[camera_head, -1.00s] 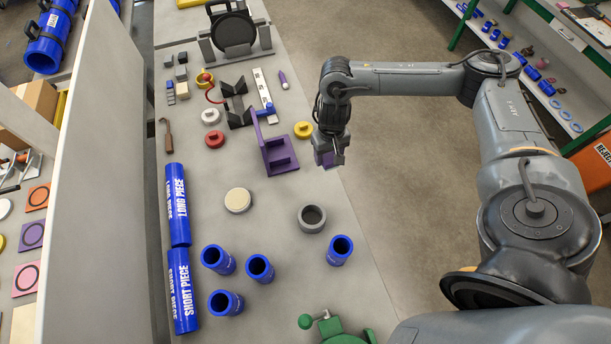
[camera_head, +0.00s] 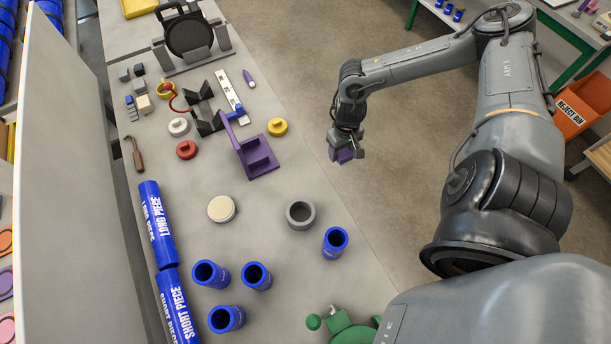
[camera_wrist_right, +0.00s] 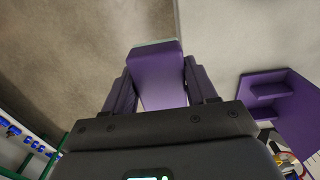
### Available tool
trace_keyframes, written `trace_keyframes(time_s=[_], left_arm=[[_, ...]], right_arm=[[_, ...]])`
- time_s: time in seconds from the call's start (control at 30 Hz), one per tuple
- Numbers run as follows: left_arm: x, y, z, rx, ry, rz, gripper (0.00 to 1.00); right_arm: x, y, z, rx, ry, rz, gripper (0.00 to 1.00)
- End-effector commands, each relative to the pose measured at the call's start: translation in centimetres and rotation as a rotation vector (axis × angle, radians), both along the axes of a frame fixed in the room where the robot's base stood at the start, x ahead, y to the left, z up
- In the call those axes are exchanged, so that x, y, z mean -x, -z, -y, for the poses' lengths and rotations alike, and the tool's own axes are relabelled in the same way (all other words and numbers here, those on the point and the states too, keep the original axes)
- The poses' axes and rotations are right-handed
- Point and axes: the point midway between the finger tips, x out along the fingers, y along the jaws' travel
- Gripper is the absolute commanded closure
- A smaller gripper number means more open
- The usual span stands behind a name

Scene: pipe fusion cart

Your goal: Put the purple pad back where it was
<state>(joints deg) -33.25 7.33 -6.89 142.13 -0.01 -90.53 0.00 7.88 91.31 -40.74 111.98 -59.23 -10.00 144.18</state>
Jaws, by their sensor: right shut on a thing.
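My right gripper (camera_head: 346,154) is shut on the purple pad (camera_head: 343,156) and holds it past the right edge of the bench, above open floor. In the right wrist view the purple pad (camera_wrist_right: 160,75) sits between the two fingers of my right gripper (camera_wrist_right: 161,88), with a pale greenish edge at its far end. A purple angled stand (camera_head: 264,168) is on the bench to the left of the gripper. The stand also shows in the right wrist view (camera_wrist_right: 290,100), apart from the pad. My left gripper is not in view.
The bench (camera_head: 255,270) holds several blue pipe pieces (camera_head: 335,242), a grey ring (camera_head: 300,214), a cream disc (camera_head: 221,208), and red and yellow knobs. A tall panel (camera_head: 65,170) stands left. An orange reject bin (camera_head: 577,112) is at the far right.

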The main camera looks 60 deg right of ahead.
Motion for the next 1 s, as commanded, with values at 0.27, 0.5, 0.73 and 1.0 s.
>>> trace_keyframes(time_s=[0.27, 0.5, 0.73, 1.0], left_arm=[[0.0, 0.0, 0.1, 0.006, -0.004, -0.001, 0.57], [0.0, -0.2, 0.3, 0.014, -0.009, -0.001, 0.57], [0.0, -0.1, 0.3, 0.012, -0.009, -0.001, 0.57], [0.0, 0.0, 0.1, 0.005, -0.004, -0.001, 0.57]], right_arm=[[-2.8, 2.3, -2.4, -0.008, 0.001, 0.007, 0.92], [-6.3, 4.9, -5.1, -0.006, 0.002, 0.005, 0.92], [-8.4, 6.6, -6.7, -0.002, 0.000, 0.002, 0.92], [-8.8, 7.5, -7.0, -0.001, 0.000, 0.000, 0.92]])
